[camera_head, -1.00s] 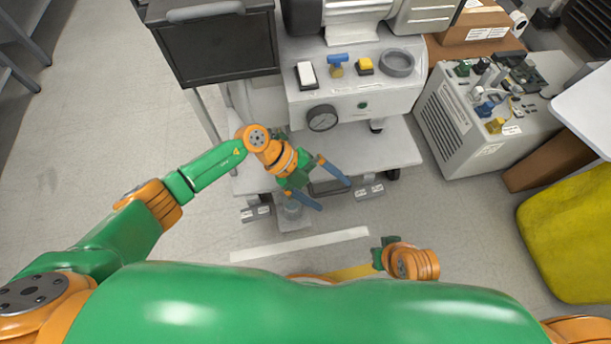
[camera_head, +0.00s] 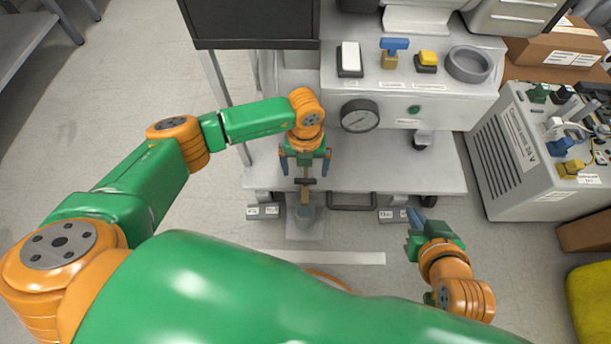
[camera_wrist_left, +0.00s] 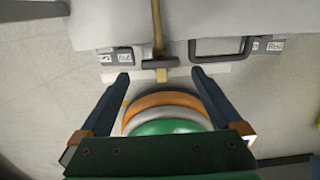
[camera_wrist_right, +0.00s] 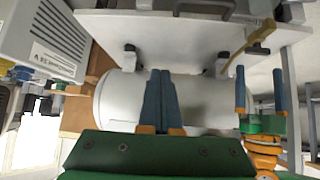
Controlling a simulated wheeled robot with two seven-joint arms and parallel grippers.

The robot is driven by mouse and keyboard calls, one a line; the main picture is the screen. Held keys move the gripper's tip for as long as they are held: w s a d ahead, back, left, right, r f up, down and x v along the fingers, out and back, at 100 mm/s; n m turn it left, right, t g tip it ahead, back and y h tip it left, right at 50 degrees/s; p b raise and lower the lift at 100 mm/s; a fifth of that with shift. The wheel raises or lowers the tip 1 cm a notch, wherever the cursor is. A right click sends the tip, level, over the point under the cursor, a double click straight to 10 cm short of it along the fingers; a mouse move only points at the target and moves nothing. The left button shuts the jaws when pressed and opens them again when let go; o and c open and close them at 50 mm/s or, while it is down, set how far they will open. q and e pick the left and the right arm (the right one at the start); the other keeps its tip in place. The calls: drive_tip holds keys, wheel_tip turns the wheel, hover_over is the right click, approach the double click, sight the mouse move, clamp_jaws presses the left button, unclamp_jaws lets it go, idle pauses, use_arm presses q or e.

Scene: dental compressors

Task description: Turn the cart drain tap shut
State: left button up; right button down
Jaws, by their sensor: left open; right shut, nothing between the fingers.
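The cart drain tap is a brass pipe with a dark crossbar handle (camera_head: 305,181) low at the cart's front; the handle also shows in the left wrist view (camera_wrist_left: 147,62) and right wrist view (camera_wrist_right: 262,32). The handle lies crosswise in the left wrist view. My left gripper (camera_head: 305,165) is open, its blue fingers (camera_wrist_left: 160,76) on either side of the handle's line. The handle appears just beyond the fingertips, with no clear contact. My right gripper (camera_head: 414,218) is shut and empty, right of the tap; its fingers (camera_wrist_right: 160,75) show together before a white tank (camera_wrist_right: 200,98).
The cart's lower shelf (camera_head: 385,160) carries a dark front handle (camera_head: 351,207). Above are a gauge (camera_head: 360,116) and a blue-handled brass valve (camera_head: 393,52). A grey power unit (camera_head: 518,150) stands at right. Floor at left is clear.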

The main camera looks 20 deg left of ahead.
sight(305, 180)
use_arm(q)
wheel_tip(305, 180, down, 2)
drive_tip(key=shift+f+b, duration=0.25)
drive_tip(key=shift+b, duration=0.3)
drive_tip(key=shift+f+b, duration=0.5)
drive_tip(key=shift+f, duration=0.45)
use_arm(e)
drive_tip(key=w+a+r+t+y, duration=0.1)
drive_tip(key=w+r+t, duration=0.2)
drive_tip(key=r, duration=0.4)
drive_tip(key=w+a+r+t+y, duration=0.2)
drive_tip(key=r+t, duration=0.4)
drive_tip(key=r, duration=0.1)
drive_tip(key=shift+w+r+n, duration=0.15)
drive_tip(key=shift+w+n, duration=0.15)
drive_tip(key=shift+w, duration=0.1)
use_arm(q)
drive_tip(key=c, duration=1.3)
